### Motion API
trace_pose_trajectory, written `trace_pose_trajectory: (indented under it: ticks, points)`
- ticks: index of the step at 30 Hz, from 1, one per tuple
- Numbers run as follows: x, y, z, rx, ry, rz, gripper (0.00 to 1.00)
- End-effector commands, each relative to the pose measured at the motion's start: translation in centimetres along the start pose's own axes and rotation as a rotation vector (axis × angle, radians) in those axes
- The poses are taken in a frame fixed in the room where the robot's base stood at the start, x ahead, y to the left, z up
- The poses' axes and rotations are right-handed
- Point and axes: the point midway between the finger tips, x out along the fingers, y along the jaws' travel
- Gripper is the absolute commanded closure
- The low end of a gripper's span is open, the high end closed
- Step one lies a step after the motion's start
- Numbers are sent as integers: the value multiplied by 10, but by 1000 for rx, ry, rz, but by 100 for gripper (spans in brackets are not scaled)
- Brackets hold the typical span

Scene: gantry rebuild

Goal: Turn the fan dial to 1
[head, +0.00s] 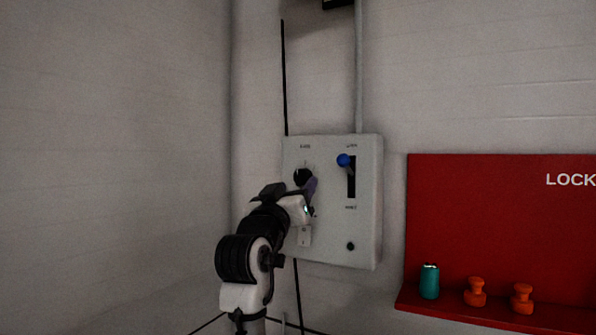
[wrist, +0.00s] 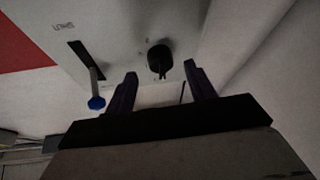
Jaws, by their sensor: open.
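The fan dial (head: 303,176) is a round black knob at the upper left of a pale control panel (head: 367,232) on the wall. In the wrist view the dial (wrist: 159,60) lies just beyond the fingertips, roughly midway between them. My gripper (wrist: 160,75) is open and empty, with its two dark purple fingers apart. In the head view my gripper (head: 311,187) is in front of the panel, just below and right of the dial. I cannot tell whether a finger touches the dial. The dial's markings are too small and dark to read.
A blue-knobbed lever (head: 344,160) sits in a vertical slot right of the dial; it also shows in the wrist view (wrist: 96,102). A red board (head: 500,220) hangs further right, its shelf holding a teal cylinder (head: 429,281) and two orange pieces (head: 475,292).

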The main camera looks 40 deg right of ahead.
Motion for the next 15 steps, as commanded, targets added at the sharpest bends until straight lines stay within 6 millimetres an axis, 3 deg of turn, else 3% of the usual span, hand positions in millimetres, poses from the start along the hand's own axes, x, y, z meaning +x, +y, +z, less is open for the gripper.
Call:
trace_pose_trajectory:
  ticks: [6,15]
  points:
    - [26,0,-1,-1,0,0,45]
    - [30,-1,0,0,1,-1,45]
